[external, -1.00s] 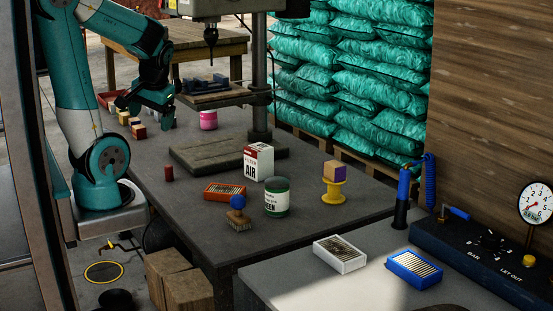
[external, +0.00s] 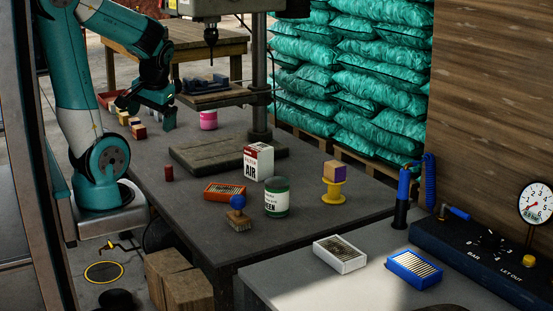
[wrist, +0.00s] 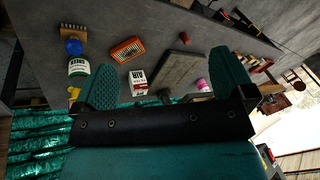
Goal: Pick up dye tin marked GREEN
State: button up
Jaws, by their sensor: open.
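The dye tin marked GREEN (external: 277,197) is a green can with a white label, standing upright on the dark table. In the wrist view the same tin (wrist: 79,67) shows at the left, its label reading GREEN. My gripper (external: 160,112) is at the far left part of the table, well apart from the tin. In the wrist view its two teal fingers (wrist: 165,80) are spread wide with nothing held between them.
A white and red AIR box (external: 258,162) stands just behind the tin. An orange box (external: 225,191), a blue-knobbed brush (external: 238,215) and a yellow spool (external: 333,192) with a block on it surround it. The drill press column (external: 260,80) rises behind. A pink tin (external: 208,120) stands farther back.

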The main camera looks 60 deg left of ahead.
jog(key=w+d+f+n+h, duration=0.1)
jog(key=w+d+f+n, duration=0.15)
jog(key=w, duration=1.45)
jog(key=n+t+h, duration=0.1)
jog(key=h, duration=0.1)
send_near(277, 181)
jog(key=shift+n, duration=0.25)
notch_tip(277, 181, down, 7)
jog(key=shift+w+a+f, duration=0.25)
jog(key=shift+a+f, duration=0.05)
jog(key=shift+f, duration=0.75)
jog(key=shift+w+a+f, duration=0.15)
jog(key=shift+a+f, duration=0.05)
jog(key=shift+f, duration=0.75)
jog(key=shift+w+a+f, duration=0.2)
jog(key=shift+f, duration=0.75)
jog(key=c, duration=1.2)
jog(key=shift+r, duration=0.1)
